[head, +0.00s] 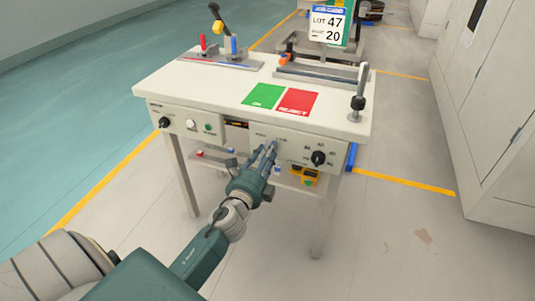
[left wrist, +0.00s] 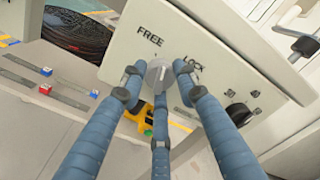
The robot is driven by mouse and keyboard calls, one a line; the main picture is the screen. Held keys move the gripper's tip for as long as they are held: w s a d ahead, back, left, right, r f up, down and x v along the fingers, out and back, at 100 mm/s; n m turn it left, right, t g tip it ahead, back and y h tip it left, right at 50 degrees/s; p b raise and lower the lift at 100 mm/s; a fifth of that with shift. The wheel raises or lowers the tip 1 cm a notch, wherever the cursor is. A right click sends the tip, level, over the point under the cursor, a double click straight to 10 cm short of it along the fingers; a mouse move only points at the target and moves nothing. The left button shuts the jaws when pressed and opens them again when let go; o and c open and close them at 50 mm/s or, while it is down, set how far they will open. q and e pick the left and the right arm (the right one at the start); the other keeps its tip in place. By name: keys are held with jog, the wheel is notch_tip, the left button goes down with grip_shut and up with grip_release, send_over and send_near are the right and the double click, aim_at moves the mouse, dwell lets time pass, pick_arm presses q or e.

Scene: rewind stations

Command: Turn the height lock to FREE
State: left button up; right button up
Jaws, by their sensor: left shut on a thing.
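The height lock is a small grey knob (left wrist: 157,72) on a cream panel (left wrist: 118,45), with FREE printed to its upper left and LOCK to its right in the left wrist view. My left gripper (left wrist: 158,88) has its blue fingers closed around the knob, one on each side and one below. I cannot clearly tell which label the knob points to. In the head view my left gripper (head: 268,151) reaches the front panel (head: 290,151) of the station, and its fingers hide the knob. My right gripper is not in view.
A black knob (head: 319,158) sits right of my fingers on the same panel. The tabletop (head: 215,90) holds a green card (head: 263,96) and a red card (head: 297,102). A yellow device (head: 304,175) lies beneath. The floor right of the table is clear.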

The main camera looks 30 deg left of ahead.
pick_arm(q)
jog(key=n, duration=0.2)
jog(key=shift+a+r+n, duration=0.25)
jog(key=shift+r+n, duration=0.15)
jog(key=shift+n, duration=0.9)
jog(key=shift+n+p, duration=0.3)
jog(key=shift+n, duration=0.2)
jog(key=shift+f, duration=0.1)
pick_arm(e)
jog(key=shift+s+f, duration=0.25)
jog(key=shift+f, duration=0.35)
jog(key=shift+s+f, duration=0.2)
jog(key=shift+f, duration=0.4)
pick_arm(q)
jog(key=o, duration=1.2)
jog(key=shift+a, duration=0.1)
jog(key=shift+c, duration=0.2)
jog(key=shift+f, duration=0.2)
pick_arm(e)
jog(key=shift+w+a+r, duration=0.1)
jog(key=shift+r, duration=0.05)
